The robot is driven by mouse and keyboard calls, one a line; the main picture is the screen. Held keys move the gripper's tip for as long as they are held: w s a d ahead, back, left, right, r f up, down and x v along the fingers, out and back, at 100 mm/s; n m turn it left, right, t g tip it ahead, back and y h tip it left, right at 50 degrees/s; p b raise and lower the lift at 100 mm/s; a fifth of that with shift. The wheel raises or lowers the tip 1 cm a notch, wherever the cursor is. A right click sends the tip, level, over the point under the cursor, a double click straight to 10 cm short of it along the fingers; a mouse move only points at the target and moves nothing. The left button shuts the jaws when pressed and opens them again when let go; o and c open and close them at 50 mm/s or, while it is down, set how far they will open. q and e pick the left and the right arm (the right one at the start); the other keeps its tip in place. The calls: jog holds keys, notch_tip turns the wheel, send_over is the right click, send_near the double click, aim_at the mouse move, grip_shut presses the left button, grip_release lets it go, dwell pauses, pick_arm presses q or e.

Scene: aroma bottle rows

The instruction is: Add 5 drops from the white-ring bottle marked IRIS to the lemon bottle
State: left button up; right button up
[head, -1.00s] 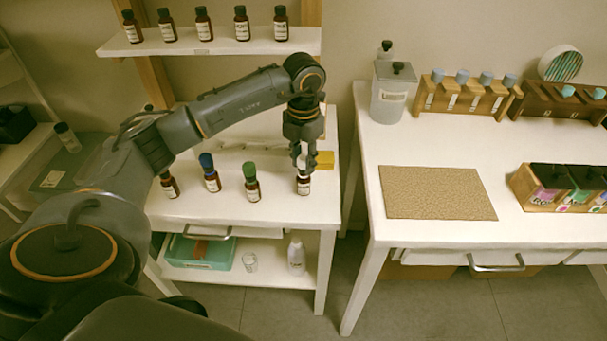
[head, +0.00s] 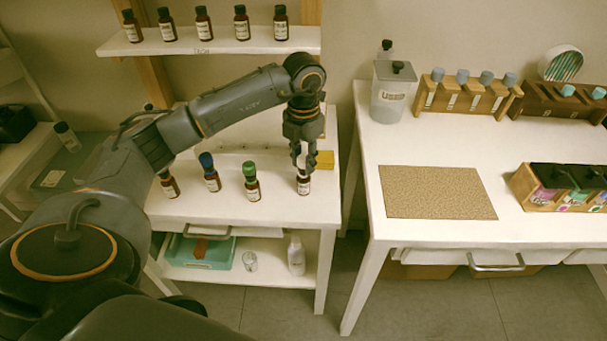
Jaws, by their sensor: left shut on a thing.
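A small brown bottle (head: 303,187) with a white label stands at the right of the row on the small white table. My left gripper (head: 304,163) points down and is shut on its top, hiding the cap. In the same row are a green-capped bottle (head: 252,188), a blue-capped bottle (head: 212,181) and a brown bottle (head: 170,188) partly behind my arm. The labels are too small to read, so I cannot tell which bottle is IRIS or lemon. My right gripper is not in view.
Several dark-capped bottles stand on the wall shelf (head: 212,48) above. A yellow block (head: 324,160) lies behind the held bottle. On the right table are a bare cork mat (head: 437,193), a clear canister (head: 392,98), wooden racks (head: 466,98) and a crate (head: 533,193).

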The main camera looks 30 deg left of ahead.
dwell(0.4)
pick_arm(q)
notch_tip(320, 180, up, 9)
jog(key=p, duration=0.6)
jog(key=shift+f, duration=0.1)
jog(key=shift+f, duration=0.1)
